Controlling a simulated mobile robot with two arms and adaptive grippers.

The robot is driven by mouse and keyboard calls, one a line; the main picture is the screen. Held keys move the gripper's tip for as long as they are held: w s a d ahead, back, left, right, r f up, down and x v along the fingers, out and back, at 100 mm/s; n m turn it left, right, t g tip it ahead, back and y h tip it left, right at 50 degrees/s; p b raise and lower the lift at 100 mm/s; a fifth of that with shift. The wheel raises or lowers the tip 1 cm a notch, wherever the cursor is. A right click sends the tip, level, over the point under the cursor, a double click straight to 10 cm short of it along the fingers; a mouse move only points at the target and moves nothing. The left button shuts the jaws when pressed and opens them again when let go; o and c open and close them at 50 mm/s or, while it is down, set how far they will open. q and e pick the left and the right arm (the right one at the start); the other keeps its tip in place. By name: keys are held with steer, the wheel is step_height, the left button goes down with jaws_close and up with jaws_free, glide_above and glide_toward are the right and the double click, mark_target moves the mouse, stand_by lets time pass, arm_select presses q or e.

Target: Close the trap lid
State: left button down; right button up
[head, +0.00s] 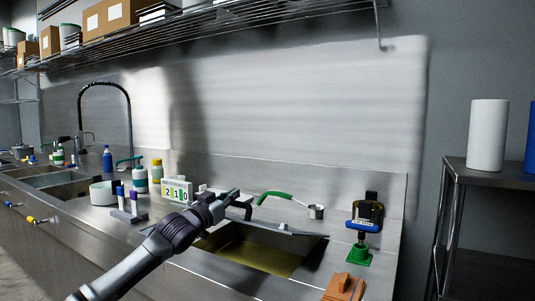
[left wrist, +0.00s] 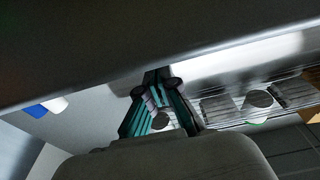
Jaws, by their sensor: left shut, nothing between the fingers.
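The trap is a rectangular opening in the steel counter with a yellowish-brown inside (head: 262,256). The trap lid (head: 290,232) shows as a thin grey metal strip along the back of the opening; it stands open, and its exact tilt is hard to tell. My left gripper (head: 234,195) is shut and empty above the back left of the opening, close to the lid; I cannot tell whether they touch. In the left wrist view the shut fingers (left wrist: 154,78) point at a broad grey metal surface, which I cannot identify surely. My right gripper is not in view.
A green-based brush (head: 358,254) and an orange-brown block (head: 343,288) are on the right. A number sign (head: 177,191) and bottles stand left. A side table (head: 480,166) holds a white roll.

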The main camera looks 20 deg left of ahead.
arm_select(q)
steer(key=shift+w+d+r, duration=0.1)
steer(key=shift+w+r, duration=0.1)
steer(key=shift+w, duration=0.05)
steer(key=shift+s, duration=0.1)
stand_by(0.4)
steer(key=s+a+f, duration=0.1)
steer(key=s+f, duration=0.1)
steer(key=s, duration=0.9)
steer(key=shift+s, duration=0.35)
